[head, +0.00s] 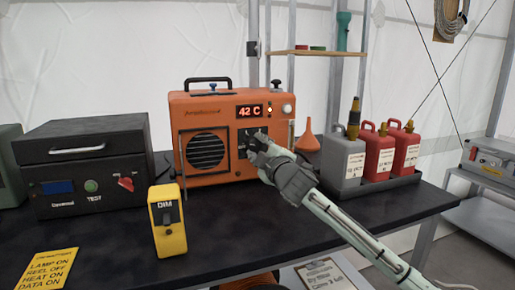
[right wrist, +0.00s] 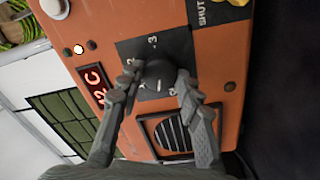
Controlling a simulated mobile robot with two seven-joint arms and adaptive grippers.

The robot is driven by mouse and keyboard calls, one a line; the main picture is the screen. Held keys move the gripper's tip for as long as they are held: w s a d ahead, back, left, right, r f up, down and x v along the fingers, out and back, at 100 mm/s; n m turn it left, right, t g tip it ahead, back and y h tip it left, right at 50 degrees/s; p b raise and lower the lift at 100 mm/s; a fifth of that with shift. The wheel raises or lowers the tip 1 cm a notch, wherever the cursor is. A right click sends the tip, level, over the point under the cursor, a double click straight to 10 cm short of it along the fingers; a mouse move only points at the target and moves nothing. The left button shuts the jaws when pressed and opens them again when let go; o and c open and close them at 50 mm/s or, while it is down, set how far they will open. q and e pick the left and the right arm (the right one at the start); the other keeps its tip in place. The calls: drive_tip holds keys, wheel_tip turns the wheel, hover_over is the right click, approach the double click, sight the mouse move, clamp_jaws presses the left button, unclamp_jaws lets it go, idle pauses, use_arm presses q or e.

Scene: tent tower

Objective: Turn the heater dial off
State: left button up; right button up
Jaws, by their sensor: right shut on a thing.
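Some of the dial's markings are covered by the fingers. My left gripper is not in view.
A yellow DIM box (head: 168,222) stands in front of the heater, and a black case (head: 85,165) is to the left. Red and grey jugs (head: 378,155) stand in a grey tray (head: 375,188) on the right. An orange funnel (head: 307,141) is beside the heater.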

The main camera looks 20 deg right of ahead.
drive_tip(key=shift+n, duration=1.6)
drive_tip(key=o, duration=1.2)
drive_tip(key=shift+c, duration=0.2)
drive_tip(key=s, duration=1.2)
drive_tip(key=shift+d+f, duration=0.15)
drive_tip(key=shift+d, duration=0.2)
drive_tip(key=shift+f, duration=0.1)
